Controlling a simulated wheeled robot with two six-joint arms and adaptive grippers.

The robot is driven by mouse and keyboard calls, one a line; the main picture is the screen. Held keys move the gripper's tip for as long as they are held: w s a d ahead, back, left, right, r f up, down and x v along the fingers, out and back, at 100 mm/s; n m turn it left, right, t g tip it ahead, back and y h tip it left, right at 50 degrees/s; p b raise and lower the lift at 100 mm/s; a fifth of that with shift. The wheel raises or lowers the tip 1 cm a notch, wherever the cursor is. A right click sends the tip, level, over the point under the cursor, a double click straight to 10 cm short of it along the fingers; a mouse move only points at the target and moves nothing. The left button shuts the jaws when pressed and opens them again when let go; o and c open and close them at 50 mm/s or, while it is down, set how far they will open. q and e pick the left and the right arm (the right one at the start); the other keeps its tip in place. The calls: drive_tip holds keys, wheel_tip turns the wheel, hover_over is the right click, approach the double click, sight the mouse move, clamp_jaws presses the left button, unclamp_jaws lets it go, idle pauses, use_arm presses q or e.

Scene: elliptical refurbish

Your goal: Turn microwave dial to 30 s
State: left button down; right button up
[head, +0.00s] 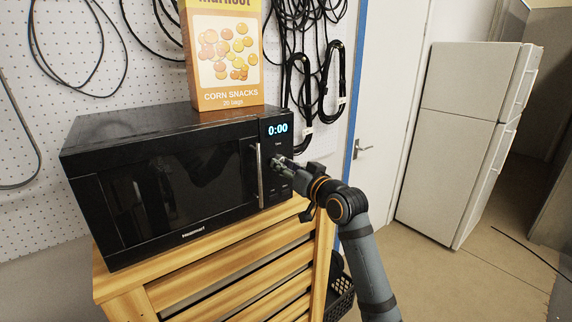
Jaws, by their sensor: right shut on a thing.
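A black microwave (165,195) stands on a slatted wooden cabinet, with its door shut. Its display (278,129) reads 0:00 in blue digits at the upper right of its front. My right gripper (278,163) reaches in from the right and is at the control panel below the display, beside the door handle (259,175). It is shut on the microwave dial, which its fingers mostly hide. My left gripper is not in view.
A corn snacks box (224,90) stands on top of the microwave. The wooden cabinet (180,290) is below it. Black cables hang on the pegboard behind. A white fridge (450,150) stands at the right, with open floor in front.

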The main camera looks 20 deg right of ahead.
drive_tip(key=m+p, duration=0.2)
drive_tip(key=shift+r+m+p, duration=0.25)
drive_tip(key=shift+m+p, duration=0.05)
drive_tip(key=shift+f+m+p, duration=0.15)
drive_tip(key=shift+m+p, duration=0.75)
drive_tip(key=shift+m, duration=0.1)
drive_tip(key=o, duration=1.2)
drive_tip(key=shift+v, duration=6)
